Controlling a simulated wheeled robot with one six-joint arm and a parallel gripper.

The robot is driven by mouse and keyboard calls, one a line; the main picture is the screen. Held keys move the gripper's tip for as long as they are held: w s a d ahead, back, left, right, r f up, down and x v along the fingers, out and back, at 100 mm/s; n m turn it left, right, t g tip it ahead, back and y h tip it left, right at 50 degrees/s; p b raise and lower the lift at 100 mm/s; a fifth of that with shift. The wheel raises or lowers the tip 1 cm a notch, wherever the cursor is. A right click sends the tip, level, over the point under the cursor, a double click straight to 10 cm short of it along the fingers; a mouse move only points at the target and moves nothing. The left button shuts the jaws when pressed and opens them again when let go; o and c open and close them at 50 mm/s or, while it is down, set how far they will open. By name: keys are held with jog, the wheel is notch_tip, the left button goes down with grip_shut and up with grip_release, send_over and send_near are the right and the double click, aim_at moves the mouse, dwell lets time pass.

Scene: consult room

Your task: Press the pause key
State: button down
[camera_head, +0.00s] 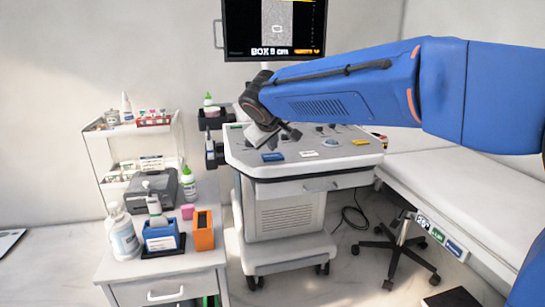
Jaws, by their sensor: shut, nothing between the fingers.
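The ultrasound cart's console (240,157) is a light panel at the centre. A blue key (273,157) and a white key (309,154) lie along its front edge, and a yellow key (361,141) is at the right. Their labels are too small to read, so I cannot tell which is the pause key. My gripper (292,133) is shut and empty, over the console's left part, behind the blue key in the picture. I cannot tell how high it is above the panel. My wrist and arm hide part of the console's back.
A monitor (275,30) stands above the console. A drawer cabinet (165,272) at the front left carries bottles, an orange box (204,230) and a blue box (161,236). An exam bed (450,180) and a stool (396,240) are at the right.

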aim_at(272, 157)
jog(key=shift+f, duration=0.2)
jog(key=shift+f, duration=0.25)
jog(key=shift+f, duration=0.4)
dwell(1.1)
jog(key=shift+r, duration=0.85)
jog(key=shift+r, duration=0.1)
jog(key=shift+r, duration=2.4)
